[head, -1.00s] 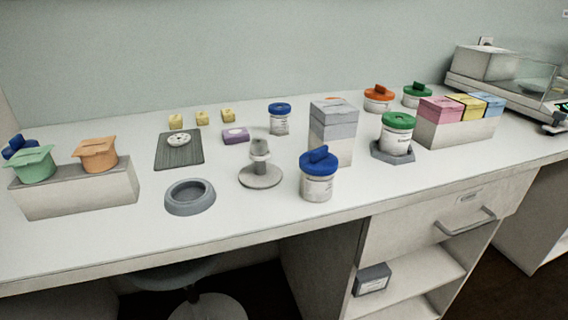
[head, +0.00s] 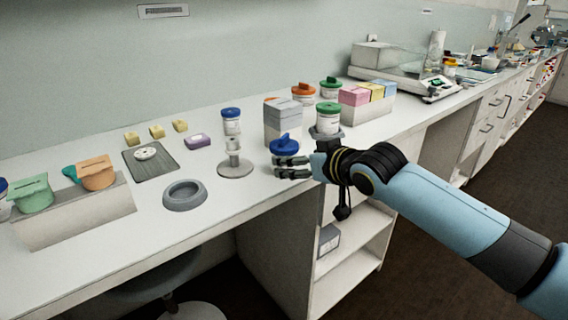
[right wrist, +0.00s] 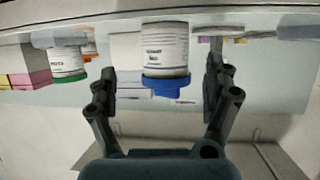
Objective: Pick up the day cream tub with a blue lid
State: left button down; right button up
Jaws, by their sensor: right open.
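A white tub with a blue lid (head: 285,145) stands upright near the front edge of the counter; my gripper hides much of its body in the head view. In the upside-down right wrist view the tub (right wrist: 165,55) is between my fingers, its label too small to read surely. My right gripper (head: 284,167) is open, with its fingers around or just before the tub. I cannot tell whether they touch it. A second blue-lidded tub (head: 231,121) stands farther back. My left gripper is not in view.
A grey box stack (head: 283,122) stands close behind the tub. A green-lidded tub (head: 328,119) is to the right, with coloured boxes (head: 362,95) beyond. A metal stand (head: 235,163) and grey ring dish (head: 184,195) are to the left. Bare counter lies between these and the front edge.

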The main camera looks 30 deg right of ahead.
jog(key=x, duration=0.5)
jog(key=shift+w+a+f, duration=0.15)
jog(key=shift+a+f, duration=0.25)
jog(key=shift+f, duration=0.05)
jog(key=c, duration=1.5)
